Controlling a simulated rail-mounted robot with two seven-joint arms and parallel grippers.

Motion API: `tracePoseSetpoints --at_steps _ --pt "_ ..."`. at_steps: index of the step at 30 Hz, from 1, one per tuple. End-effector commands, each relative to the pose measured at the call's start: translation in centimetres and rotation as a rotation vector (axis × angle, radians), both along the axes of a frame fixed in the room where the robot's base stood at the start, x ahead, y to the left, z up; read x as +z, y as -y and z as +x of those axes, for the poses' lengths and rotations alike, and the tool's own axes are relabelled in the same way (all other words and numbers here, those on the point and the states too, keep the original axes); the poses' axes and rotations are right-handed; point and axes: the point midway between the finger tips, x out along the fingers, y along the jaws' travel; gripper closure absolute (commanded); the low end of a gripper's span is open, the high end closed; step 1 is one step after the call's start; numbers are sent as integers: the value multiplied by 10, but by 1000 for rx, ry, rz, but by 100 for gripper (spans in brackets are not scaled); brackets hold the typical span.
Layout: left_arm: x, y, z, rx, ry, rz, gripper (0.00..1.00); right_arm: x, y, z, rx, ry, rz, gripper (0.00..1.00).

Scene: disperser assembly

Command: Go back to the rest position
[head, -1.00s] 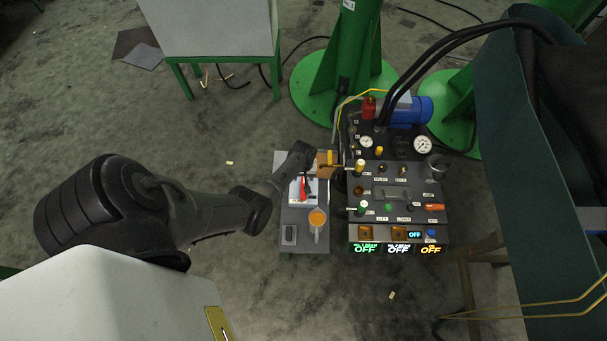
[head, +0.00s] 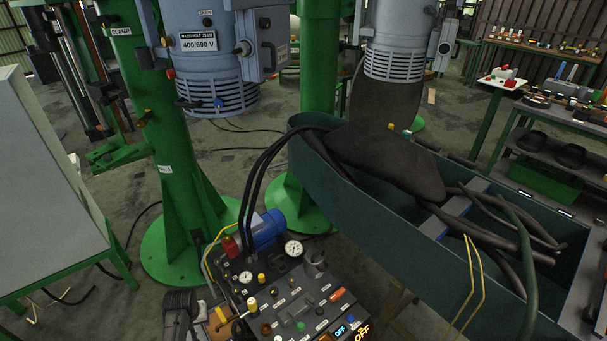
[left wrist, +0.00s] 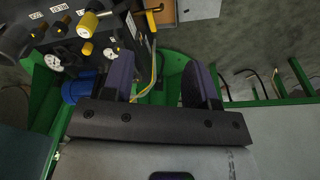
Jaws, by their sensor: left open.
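Most of my left arm is outside the head view. My right gripper is not in view.
A blue motor (head: 268,229) sits on the console's back. A green column (head: 175,170) stands behind it. A long dark green trough (head: 400,245) with thick cables fills the right.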

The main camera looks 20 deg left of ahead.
Motion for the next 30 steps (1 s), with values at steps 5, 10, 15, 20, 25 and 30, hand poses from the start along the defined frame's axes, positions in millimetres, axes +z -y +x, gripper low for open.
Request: tracePoseSetpoints --at_steps 5,10,15,20,25,30 --pt "102 19 37 -171 166 142 47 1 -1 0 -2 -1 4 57" --pt "173 69 30 -350 286 259 47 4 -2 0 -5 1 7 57" --pt "217 140 -12 -525 387 316 47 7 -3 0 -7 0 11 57" --pt "234 205 -74 -677 450 299 47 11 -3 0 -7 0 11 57" --pt "221 245 -134 -776 414 227 47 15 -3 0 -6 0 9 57" --pt "187 262 -185 -820 294 149 47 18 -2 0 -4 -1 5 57"
